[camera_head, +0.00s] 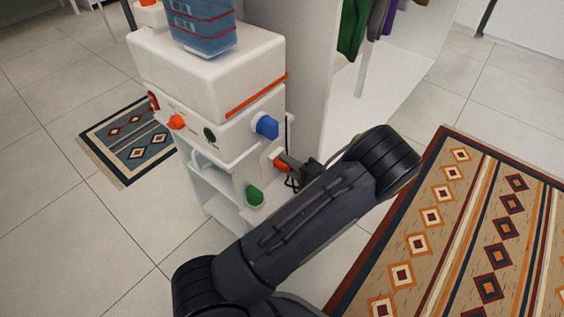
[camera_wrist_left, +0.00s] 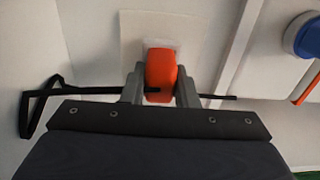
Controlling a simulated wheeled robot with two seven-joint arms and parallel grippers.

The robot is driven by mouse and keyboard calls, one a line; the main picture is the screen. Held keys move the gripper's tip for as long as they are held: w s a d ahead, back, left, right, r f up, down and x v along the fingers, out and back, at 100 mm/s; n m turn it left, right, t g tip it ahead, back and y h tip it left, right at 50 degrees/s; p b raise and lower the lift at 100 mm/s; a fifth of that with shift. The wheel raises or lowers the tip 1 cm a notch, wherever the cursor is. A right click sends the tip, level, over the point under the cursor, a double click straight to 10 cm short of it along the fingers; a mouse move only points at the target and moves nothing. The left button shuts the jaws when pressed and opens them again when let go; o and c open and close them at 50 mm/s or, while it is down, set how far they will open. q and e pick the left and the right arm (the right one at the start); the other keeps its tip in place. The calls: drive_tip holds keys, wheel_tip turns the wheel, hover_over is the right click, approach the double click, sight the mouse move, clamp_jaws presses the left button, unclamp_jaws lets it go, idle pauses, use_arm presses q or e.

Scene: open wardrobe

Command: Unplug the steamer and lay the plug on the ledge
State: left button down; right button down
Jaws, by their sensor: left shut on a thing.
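An orange plug (camera_wrist_left: 160,69) sits between the two grey fingers of my left gripper (camera_wrist_left: 160,90), which is shut on it. The plug is against or just in front of a pale socket plate (camera_wrist_left: 136,34); I cannot tell whether its prongs are in. A black cord (camera_wrist_left: 92,90) runs from the plug out to the left. In the head view the plug (camera_head: 281,164) and my left gripper (camera_head: 290,166) are at the right side of a white appliance (camera_head: 205,70), low down, partly hidden by my arm. My right gripper is not in view.
A blue knob (camera_head: 266,125) and a green knob (camera_head: 254,196) stick out near the plug. A blue water tank (camera_head: 203,25) stands on top. Clothes (camera_head: 354,28) hang in the wardrobe behind. A patterned rug (camera_head: 460,230) lies on the right.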

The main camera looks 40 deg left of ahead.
use_arm(q)
drive_tip(key=shift+d, duration=1.4)
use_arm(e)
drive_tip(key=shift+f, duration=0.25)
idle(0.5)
use_arm(q)
drive_tip(key=shift+s+d+b, duration=0.2)
drive_tip(key=shift+d+b, duration=0.2)
drive_tip(key=shift+d, duration=1.4)
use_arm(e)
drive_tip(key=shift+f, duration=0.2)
